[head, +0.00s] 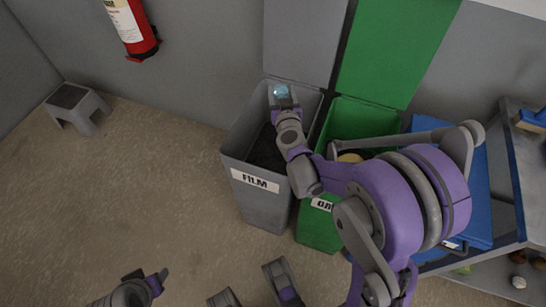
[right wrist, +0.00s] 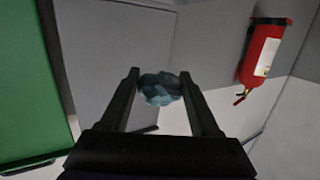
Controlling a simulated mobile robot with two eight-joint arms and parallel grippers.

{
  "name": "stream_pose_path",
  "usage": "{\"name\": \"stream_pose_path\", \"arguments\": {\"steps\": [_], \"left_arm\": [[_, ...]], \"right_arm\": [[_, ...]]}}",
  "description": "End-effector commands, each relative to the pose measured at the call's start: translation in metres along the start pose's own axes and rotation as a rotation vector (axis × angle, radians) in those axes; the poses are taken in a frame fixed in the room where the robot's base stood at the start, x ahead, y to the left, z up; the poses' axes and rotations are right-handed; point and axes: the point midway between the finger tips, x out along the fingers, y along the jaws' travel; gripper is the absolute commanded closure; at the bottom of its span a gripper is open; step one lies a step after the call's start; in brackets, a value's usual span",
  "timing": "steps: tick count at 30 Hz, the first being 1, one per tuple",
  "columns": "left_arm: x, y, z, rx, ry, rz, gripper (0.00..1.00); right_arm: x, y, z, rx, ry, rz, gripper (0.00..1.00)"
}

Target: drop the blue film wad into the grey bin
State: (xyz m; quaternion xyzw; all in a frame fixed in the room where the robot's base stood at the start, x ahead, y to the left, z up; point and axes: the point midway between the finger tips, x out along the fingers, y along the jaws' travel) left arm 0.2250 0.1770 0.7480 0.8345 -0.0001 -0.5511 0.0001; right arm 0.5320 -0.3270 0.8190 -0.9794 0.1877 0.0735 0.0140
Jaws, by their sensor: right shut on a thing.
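The blue film wad (right wrist: 159,88) is a crumpled, shiny blue lump between the two fingers of my right gripper (right wrist: 162,74) in the right wrist view. In the head view the wad (head: 281,91) shows at the end of my right gripper (head: 283,97), which is shut on it. The gripper is over the back part of the grey bin (head: 262,200), whose front label reads FILM. The bin's grey lid (head: 302,40) stands open against the wall. My left gripper (head: 149,277) is low at the bottom left, and its finger gap is unclear.
A green bin (head: 320,228) with its green lid (head: 393,45) open stands right beside the grey bin, partly hidden by my right arm. A red fire extinguisher (head: 133,28) hangs on the wall. A grey step stool (head: 77,108) stands at left. The floor between is clear.

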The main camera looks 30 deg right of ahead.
Motion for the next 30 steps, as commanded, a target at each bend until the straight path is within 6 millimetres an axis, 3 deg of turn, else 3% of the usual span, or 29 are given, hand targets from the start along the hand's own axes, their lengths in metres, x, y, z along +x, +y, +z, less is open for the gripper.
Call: {"name": "stream_pose_path", "arguments": {"steps": [10, 23, 24, 30], "left_arm": [[0.015, 0.0, 0.005, 0.0, -0.006, 0.0, 0.5], [0.018, 0.0, 0.006, 0.0, -0.006, 0.0, 0.5], [0.018, 0.0, 0.006, 0.0, -0.006, 0.0, 0.5], [0.018, 0.0, 0.006, 0.0, -0.006, 0.0, 0.5]], "right_arm": [[0.006, 0.0, 0.04, -0.001, 0.0, 0.0, 0.88], [0.007, 0.0, 0.048, 0.0, 0.0, 0.0, 0.88], [0.007, 0.0, 0.048, 0.0, 0.0, 0.0, 0.34], [0.007, 0.0, 0.048, 0.0, 0.0, 0.0, 0.02]]}}
